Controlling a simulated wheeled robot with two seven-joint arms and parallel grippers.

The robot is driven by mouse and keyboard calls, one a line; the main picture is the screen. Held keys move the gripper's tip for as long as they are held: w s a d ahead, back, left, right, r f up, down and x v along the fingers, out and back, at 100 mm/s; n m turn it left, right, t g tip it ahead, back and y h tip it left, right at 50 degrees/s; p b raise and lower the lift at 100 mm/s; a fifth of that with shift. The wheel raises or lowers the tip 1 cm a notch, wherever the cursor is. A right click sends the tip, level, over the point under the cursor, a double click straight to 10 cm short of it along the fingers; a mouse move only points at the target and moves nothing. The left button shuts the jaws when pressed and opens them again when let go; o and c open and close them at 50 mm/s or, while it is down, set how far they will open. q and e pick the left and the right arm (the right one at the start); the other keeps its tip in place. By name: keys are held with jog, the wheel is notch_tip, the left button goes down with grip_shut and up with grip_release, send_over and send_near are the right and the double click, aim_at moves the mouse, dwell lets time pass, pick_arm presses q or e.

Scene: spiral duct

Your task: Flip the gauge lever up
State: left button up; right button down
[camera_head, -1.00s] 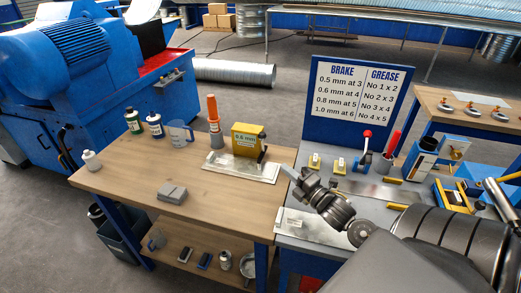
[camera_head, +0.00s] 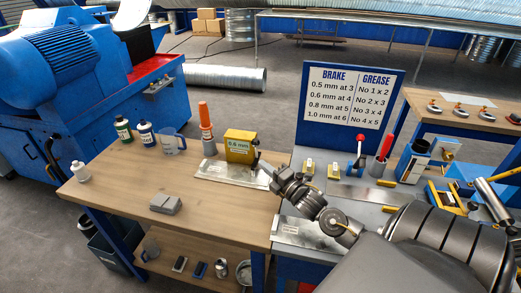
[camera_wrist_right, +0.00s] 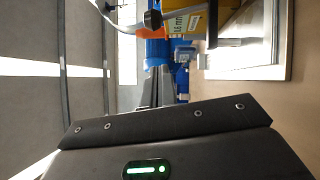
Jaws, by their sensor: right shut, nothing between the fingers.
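The gauge is a yellow box (camera_head: 239,147) marked 0.6 mm. It stands on a metal plate (camera_head: 215,174) at the right end of the wooden bench. A small dark lever (camera_head: 256,158) shows at its right side; its exact position is hard to tell. My right gripper (camera_head: 265,168) is shut and empty, with its tips just right of the lever; I cannot tell whether they touch. In the right wrist view the yellow gauge (camera_wrist_right: 181,22) is at the top, with the lever's dark knob (camera_wrist_right: 152,19) beside it and the dark fingers (camera_wrist_right: 155,88) below. My left gripper is out of view.
A grey block (camera_head: 166,204) lies nearer the front. The grey table at right holds a red-knobbed lever (camera_head: 361,150) and a sign board (camera_head: 350,98).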

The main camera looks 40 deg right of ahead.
jog(key=w+d+r+p, duration=0.1)
jog(key=w+d+p, duration=0.1)
jog(key=w, duration=0.4)
jog(key=shift+w+d, duration=0.15)
jog(key=shift+d, duration=0.2)
